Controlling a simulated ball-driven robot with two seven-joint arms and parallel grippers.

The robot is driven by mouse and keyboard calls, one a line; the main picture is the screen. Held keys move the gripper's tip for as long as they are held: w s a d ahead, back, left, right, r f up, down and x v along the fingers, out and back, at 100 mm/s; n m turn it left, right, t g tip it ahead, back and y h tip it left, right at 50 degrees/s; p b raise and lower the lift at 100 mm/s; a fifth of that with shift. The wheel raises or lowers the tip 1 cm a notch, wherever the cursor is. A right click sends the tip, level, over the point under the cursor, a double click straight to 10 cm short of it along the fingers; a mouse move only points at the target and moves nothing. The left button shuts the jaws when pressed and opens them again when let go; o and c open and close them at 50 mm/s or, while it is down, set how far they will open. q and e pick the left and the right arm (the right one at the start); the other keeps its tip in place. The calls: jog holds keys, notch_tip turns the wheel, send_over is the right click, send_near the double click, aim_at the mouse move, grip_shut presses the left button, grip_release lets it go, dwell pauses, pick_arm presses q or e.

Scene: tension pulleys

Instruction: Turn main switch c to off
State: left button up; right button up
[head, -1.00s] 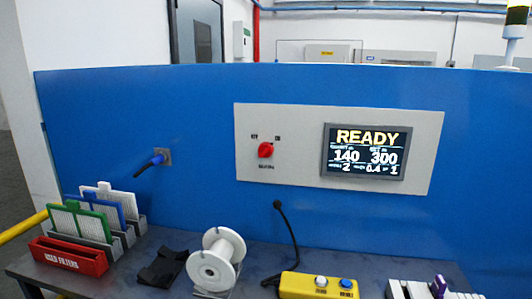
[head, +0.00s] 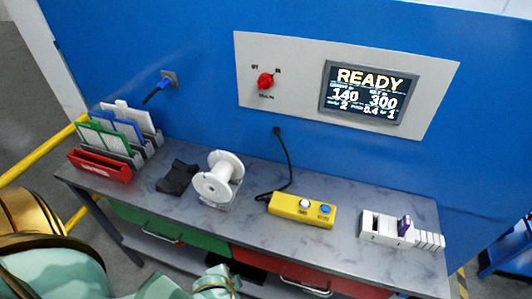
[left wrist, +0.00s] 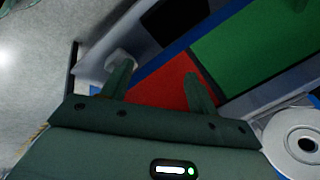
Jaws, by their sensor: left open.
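The main switch (head: 265,81) is a red rotary knob on the grey panel (head: 300,113) of the blue wall, left of the lit READY display (head: 366,93). Small labels sit above the knob, one at each side, and one below; they are too small to read surely. The knob looks turned toward the upper right label. My left gripper (left wrist: 158,78) shows in the left wrist view with two dark green fingers apart and nothing between them. It is low in front of the table, well away from the switch. My right gripper is not in view.
The table (head: 340,255) below the panel holds a red filter box (head: 100,167), a white spool (head: 218,180), a yellow button box (head: 301,209) and a white rail with a purple part (head: 404,226). A black cable hangs from the wall. The air before the panel is clear.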

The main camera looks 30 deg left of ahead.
aim_at(263, 86)
pick_arm(q)
jog(key=w+a+r+m+t+y+p, duration=0.1)
jog(key=w+a+r+m+t+p, duration=0.2)
jog(key=r, duration=0.8)
jog(key=w+a+r+m+t+y+p, duration=0.2)
jog(key=w+r+m, duration=0.3)
jog(key=r, duration=0.5)
jog(key=w+a+r+m+t+y+p, duration=0.15)
jog(key=w+r, duration=0.35)
jog(key=r, duration=0.6)
jog(key=w+a+r+m+t+h, duration=0.1)
jog(key=w+r+m+t, duration=0.55)
jog(key=w+m, duration=0.55)
jog(key=shift+m+g, duration=0.3)
jog(key=shift+m, duration=0.45)
jog(key=x, duration=1.3)
jog(key=shift+w+a+f, duration=0.1)
jog(key=shift+w+a, duration=0.2)
jog(key=shift+a, duration=0.2)
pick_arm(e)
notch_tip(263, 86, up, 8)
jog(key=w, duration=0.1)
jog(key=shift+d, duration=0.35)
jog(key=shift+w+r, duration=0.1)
pick_arm(q)
jog(key=c, duration=1)
